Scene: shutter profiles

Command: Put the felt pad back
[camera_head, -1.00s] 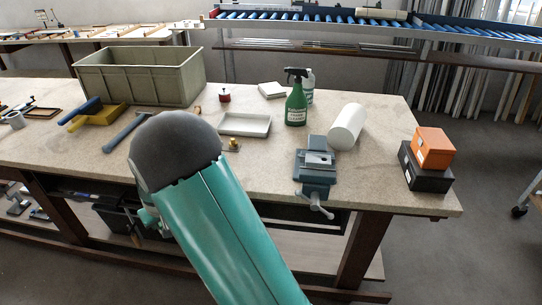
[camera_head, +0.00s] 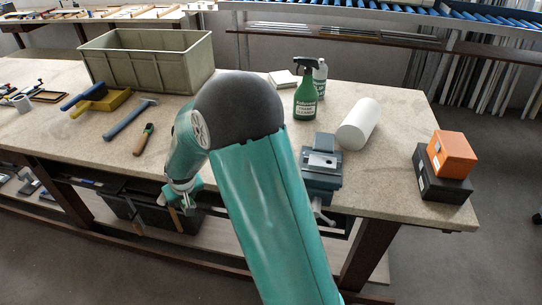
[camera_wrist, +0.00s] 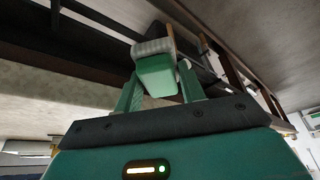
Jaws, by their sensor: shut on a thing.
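My gripper (camera_head: 181,207) hangs low in front of the bench's front edge, pointing down, in the head view. It also shows in the wrist view (camera_wrist: 168,44), with a green finger and grey ribbed tip nearest the camera. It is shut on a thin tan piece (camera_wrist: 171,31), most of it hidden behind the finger. Its tan end (camera_head: 174,218) shows below the gripper in the head view. This may be the felt pad, but too little shows to be sure. No other felt pad can be made out.
Dark bins (camera_head: 130,205) stand on the lower shelf.

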